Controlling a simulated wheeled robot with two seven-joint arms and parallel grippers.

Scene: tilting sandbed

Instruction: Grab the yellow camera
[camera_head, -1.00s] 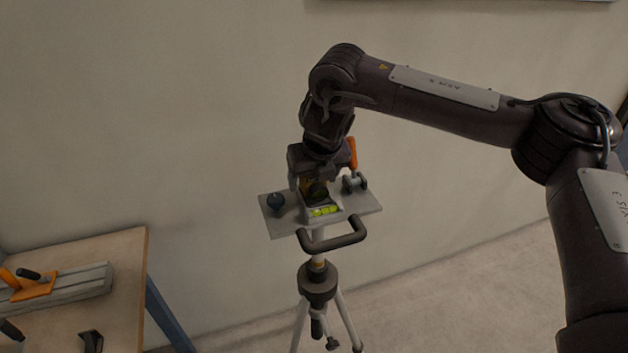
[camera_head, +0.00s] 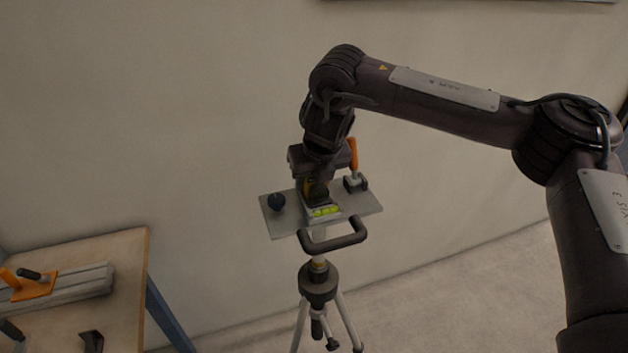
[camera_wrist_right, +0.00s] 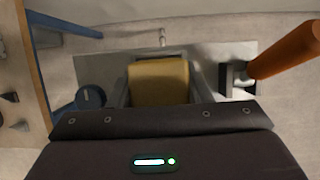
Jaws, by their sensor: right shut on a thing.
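The yellow camera (camera_wrist_right: 158,82) sits between the two fingers of my right gripper (camera_wrist_right: 158,92) in the right wrist view. In the head view the camera (camera_head: 314,190) shows as a small yellow and dark body, partly hidden by the gripper. My right gripper (camera_head: 316,184) reaches down from above and is shut on the camera. The camera is over the grey plate (camera_head: 363,201) on top of the tripod (camera_head: 318,284); I cannot tell whether it still touches the plate. My left gripper is not in view.
On the plate are a dark round knob (camera_head: 276,201), an orange-handled clamp (camera_head: 354,165) and a yellow-green level (camera_head: 325,211). A black handle (camera_head: 333,237) juts from the plate's front. A wooden table (camera_head: 104,252) with tools stands at left. Open floor lies to the right.

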